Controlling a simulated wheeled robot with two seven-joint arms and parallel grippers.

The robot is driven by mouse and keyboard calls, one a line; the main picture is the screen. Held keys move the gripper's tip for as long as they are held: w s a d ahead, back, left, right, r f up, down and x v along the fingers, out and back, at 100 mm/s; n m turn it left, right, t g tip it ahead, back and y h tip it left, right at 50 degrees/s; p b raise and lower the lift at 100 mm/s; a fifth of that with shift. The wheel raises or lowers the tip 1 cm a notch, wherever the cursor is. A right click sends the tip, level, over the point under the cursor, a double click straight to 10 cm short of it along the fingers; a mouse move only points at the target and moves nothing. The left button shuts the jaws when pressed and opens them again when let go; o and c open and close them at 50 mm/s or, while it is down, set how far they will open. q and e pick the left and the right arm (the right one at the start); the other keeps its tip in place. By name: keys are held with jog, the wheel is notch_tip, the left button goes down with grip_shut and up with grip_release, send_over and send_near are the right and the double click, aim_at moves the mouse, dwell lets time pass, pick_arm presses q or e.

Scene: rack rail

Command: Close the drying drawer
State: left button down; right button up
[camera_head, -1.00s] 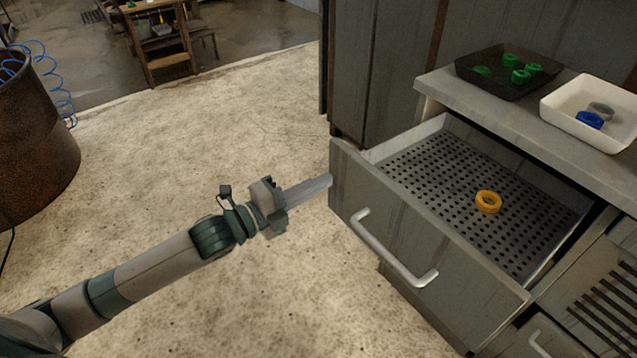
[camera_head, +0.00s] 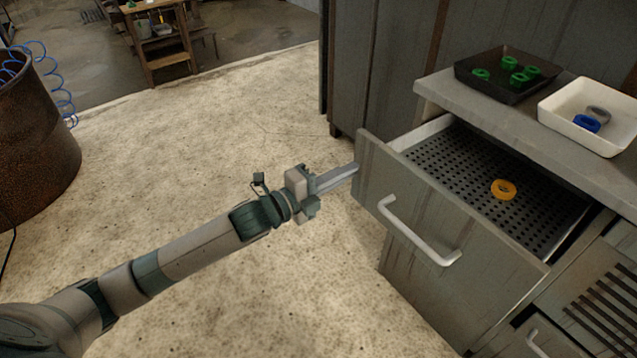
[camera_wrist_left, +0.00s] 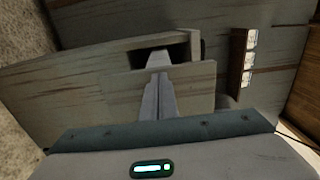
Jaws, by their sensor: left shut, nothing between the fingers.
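The drying drawer (camera_head: 430,235) is partly open, with a grey wooden front, a pale bar handle (camera_head: 418,232) and a dark perforated bottom. An orange ring (camera_head: 503,190) lies inside it. My left gripper (camera_head: 354,169) is shut and empty, its fingertips at the left edge of the drawer front; contact looks likely but is not clear. In the left wrist view the shut fingers (camera_wrist_left: 158,95) point at a grey wooden panel. My right gripper is not in view.
On the countertop stand a black tray (camera_head: 490,92) with several green rings and a white tray (camera_head: 560,135) with a blue and a grey ring. A rusty drum (camera_head: 35,140) stands far left. Open floor lies left of the cabinet.

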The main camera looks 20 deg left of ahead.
pick_arm(q)
send_near(411, 145)
notch_tip(411, 145, up, 2)
jog(key=shift+w+d+r, duration=0.1)
jog(key=shift+w, duration=0.05)
jog(key=b+x, duration=0.1)
jog(key=x, duration=0.8)
jog(key=shift+w+d+b, duration=0.15)
jog(key=shift+w+b, duration=0.15)
jog(key=shift+w+d, duration=0.15)
jog(key=shift+r, duration=0.2)
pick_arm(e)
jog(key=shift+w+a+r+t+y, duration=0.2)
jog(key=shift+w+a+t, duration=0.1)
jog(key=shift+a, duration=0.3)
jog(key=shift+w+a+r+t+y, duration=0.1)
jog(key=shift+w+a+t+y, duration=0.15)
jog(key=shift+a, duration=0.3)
